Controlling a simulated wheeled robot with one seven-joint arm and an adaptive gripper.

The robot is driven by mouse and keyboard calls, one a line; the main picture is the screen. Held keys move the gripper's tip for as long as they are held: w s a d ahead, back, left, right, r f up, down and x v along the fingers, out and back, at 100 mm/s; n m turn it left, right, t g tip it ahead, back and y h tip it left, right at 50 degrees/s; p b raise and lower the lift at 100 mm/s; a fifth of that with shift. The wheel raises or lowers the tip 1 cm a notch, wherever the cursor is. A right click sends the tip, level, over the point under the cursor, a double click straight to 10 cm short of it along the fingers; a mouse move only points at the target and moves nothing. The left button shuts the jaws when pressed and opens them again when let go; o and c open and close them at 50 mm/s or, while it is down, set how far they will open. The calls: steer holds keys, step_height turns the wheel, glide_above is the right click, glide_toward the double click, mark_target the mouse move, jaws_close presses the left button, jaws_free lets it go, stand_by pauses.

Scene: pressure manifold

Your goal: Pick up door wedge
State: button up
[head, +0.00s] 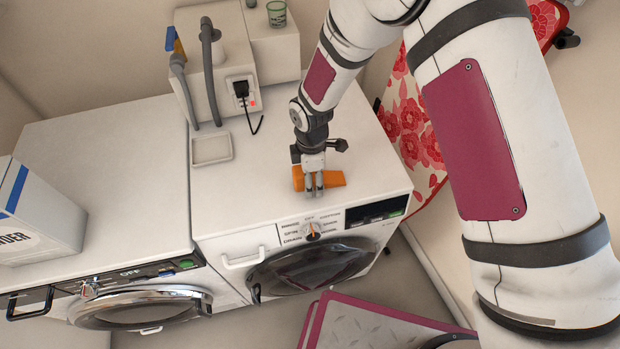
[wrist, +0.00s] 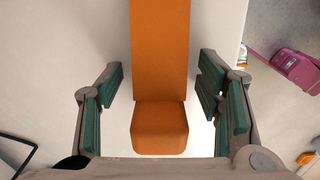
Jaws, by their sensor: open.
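The door wedge (head: 333,179) is orange and lies on the top of the right-hand washing machine (head: 230,191), near its front edge. In the wrist view the wedge (wrist: 160,62) runs from the top edge down to the middle, with its blocky end nearest me. My gripper (head: 315,190) is over the wedge in the head view and hides part of it. In the wrist view my gripper (wrist: 160,105) is open, with one green-padded finger on each side of the wedge and a gap on both sides. I cannot tell the exact height of the fingertips.
A small shallow tray (head: 211,149) lies left of the wedge. Behind it stand a white box with hoses and a plugged socket (head: 240,88). A powder box (head: 40,215) stands on the left machine. A red floral cloth (head: 408,125) hangs at the right.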

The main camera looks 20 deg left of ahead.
steer(key=c, duration=1.3)
steer(key=shift+r, duration=0.15)
